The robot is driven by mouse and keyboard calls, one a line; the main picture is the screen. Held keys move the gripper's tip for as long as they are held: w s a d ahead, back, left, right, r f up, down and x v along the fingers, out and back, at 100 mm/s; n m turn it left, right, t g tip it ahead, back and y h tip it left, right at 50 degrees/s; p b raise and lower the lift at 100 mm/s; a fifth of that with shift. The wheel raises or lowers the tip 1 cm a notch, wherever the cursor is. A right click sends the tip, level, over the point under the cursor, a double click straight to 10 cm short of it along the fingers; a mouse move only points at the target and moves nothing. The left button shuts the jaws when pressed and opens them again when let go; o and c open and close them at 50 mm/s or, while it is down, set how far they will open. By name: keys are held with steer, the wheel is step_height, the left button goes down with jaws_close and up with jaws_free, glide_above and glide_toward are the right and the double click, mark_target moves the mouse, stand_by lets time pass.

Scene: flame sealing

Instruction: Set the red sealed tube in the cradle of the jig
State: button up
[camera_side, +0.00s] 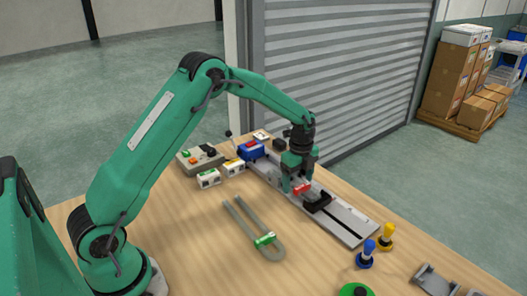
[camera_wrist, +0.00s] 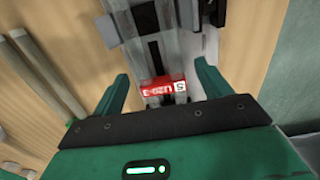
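The red sealed tube shows by its red label band (camera_wrist: 163,88), printed with white lettering, over the jig. In the side view the red band (camera_side: 302,188) sits just beside a black block of the jig. The jig (camera_side: 352,223) is a long grey rail with a dark slot. My gripper (camera_side: 298,180) is low over the rail, pointing down. In the wrist view my gripper (camera_wrist: 163,72) has its green fingers apart, one on each side of the red band, with gaps visible. I cannot tell whether the tube is fully seated in the cradle.
A U-shaped tube with a green band (camera_side: 264,240) lies on the table left of the jig. Blue (camera_side: 366,254) and yellow (camera_side: 386,237) knobbed pieces stand near the rail's right end. A control box (camera_side: 200,158) and small white boxes (camera_side: 209,178) stand at the back.

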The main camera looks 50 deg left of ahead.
step_height(320, 180, up, 8)
stand_by(0.9)
stand_by(0.4)
steer(key=s+d+r+n+t, duration=0.3)
steer(key=s+r+n, duration=0.6)
steer(key=s+r, duration=0.6)
steer(key=s+d+n+t, duration=0.1)
steer(key=s+n+t, duration=0.1)
steer(key=s+n, duration=0.7)
steer(key=s+f, duration=0.1)
steer(key=s, duration=0.6)
steer(key=shift+s+t, duration=0.3)
steer(key=shift+s, duration=0.1)
